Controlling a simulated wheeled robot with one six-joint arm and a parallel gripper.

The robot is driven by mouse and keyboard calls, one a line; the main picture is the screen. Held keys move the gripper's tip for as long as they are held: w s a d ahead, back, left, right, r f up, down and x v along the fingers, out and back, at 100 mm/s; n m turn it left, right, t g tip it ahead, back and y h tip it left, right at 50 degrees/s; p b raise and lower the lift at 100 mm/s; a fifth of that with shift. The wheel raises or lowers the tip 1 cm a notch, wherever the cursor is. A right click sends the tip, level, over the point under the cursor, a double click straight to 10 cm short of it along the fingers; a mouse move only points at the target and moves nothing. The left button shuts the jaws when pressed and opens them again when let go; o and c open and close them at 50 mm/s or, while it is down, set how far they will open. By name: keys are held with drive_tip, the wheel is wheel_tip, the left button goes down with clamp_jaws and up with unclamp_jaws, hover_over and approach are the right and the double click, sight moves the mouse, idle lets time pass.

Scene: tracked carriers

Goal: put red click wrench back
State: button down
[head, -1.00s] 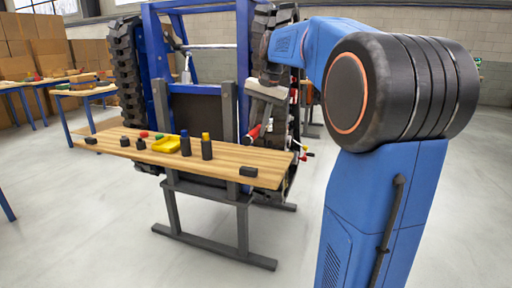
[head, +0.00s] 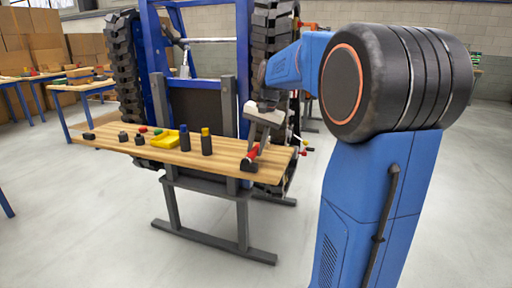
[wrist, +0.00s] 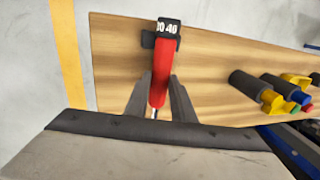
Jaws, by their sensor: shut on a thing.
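The red click wrench (wrist: 161,75) is between the two fingers of my gripper (wrist: 162,98) in the wrist view. Its black end with white numbers points away from the gripper, at the black block (wrist: 148,41) on the wooden bench (wrist: 120,60). The head view shows my gripper (head: 253,146) low over the bench's right end, with a bit of the red wrench (head: 251,155) just above the small black block (head: 249,164). Whether the wrench touches the block I cannot tell. Much of the wrench is hidden by the gripper.
Several small black parts lie farther left. A blue frame with black tracks (head: 262,60) rises behind the bench.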

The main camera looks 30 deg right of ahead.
drive_tip(key=c, duration=1.5)
unclamp_jaws()
drive_tip(key=v, duration=1.2)
drive_tip(key=s+a+f+n+t, duration=0.1)
drive_tip(key=s+a+f+n, duration=0.2)
drive_tip(key=s+a+f, duration=0.2)
drive_tip(key=s+a+f+n+h, duration=0.1)
drive_tip(key=s+a+f+n, duration=0.3)
drive_tip(key=s+f, duration=0.6)
drive_tip(key=s+a+f+n+t, duration=0.1)
drive_tip(key=s+a+f+n, duration=0.2)
drive_tip(key=s+a+f, duration=0.4)
drive_tip(key=shift+s+a+f+t, duration=0.1)
drive_tip(key=shift+s+a, duration=0.1)
drive_tip(key=shift+s, duration=0.8)
drive_tip(key=shift+s+a+f+t, duration=0.1)
drive_tip(key=shift+s+a, duration=0.1)
drive_tip(key=shift+s, duration=0.75)
drive_tip(key=shift+s+a+f+t, duration=0.1)
drive_tip(key=shift+s+a, duration=0.15)
drive_tip(key=shift+s, duration=0.75)
drive_tip(key=shift+r, duration=0.1)
